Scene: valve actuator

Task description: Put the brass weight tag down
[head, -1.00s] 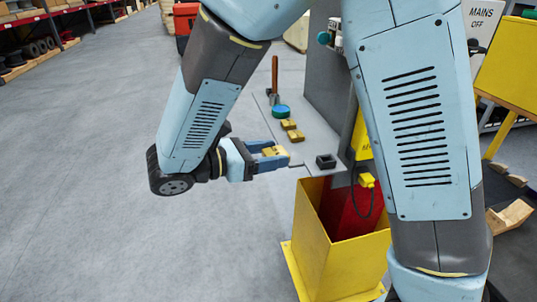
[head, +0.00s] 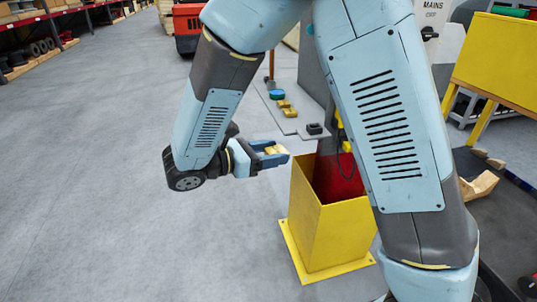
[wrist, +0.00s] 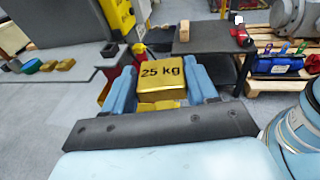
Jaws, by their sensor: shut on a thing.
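My gripper (head: 276,156) is shut on the brass weight tag (wrist: 161,82), a gold block marked "25 kg". The tag sits between the two blue fingers in the wrist view, and its gold top also shows in the head view (head: 275,149). My gripper holds it in the air, left of the open yellow bin and on the near side of the grey bench top (head: 262,88). Two similar brass blocks (head: 287,108) lie on that bench near a turquoise round thing (head: 277,94).
A yellow bin (head: 325,235) with a red inside stands on the floor beside my gripper. A small black square holder (head: 314,129) is on the bench's near end. In the wrist view, a dark table (wrist: 208,47) stands ahead. Grey floor at left is clear.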

